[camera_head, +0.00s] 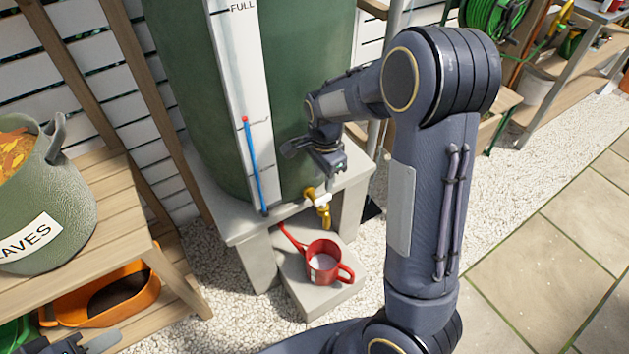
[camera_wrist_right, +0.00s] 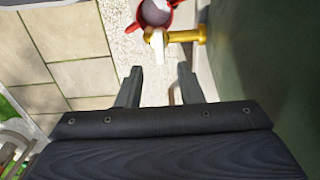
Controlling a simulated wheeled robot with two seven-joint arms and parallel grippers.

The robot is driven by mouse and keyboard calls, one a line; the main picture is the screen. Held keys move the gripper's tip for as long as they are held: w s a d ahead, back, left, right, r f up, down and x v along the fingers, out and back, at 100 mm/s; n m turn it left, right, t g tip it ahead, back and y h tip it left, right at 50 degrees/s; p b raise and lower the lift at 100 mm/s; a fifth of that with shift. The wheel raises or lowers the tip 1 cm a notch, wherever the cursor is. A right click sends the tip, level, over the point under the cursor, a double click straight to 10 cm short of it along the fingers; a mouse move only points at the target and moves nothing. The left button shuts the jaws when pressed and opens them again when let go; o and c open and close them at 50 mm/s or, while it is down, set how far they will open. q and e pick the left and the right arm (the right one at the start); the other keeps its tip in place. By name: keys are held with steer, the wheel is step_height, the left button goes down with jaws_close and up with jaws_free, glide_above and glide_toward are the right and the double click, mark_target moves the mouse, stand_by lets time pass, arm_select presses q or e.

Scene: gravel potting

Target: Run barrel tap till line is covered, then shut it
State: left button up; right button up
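The green barrel (camera_head: 300,90) stands on a pale stone stand and has a brass tap (camera_head: 318,198) low on its front. The tap also shows in the wrist view (camera_wrist_right: 187,36), with a pale piece at its end; I see no clear water stream. A red can (camera_head: 338,249) with a spout and handle stands below the tap; it is partly cut off in the wrist view (camera_wrist_right: 181,14). Its inner line cannot be made out. My right gripper (camera_wrist_right: 160,72) is open and empty, just short of the tap. My left gripper (camera_head: 88,346) is barely in view at the lower left.
A white gauge board (camera_head: 236,65) with a blue tube (camera_head: 254,170) runs down the barrel. A wooden bench (camera_head: 115,205) with a green leaf tub (camera_head: 65,190) stands at left, an orange basket (camera_head: 135,290) beneath. Paving (camera_head: 545,235) at right is clear.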

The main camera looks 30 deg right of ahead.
mark_target(323, 197)
step_height(323, 197, down, 8)
steer(key=shift+r+b, duration=0.15)
steer(key=shift+b, duration=0.9)
steer(key=shift+c, duration=0.3)
jaws_close()
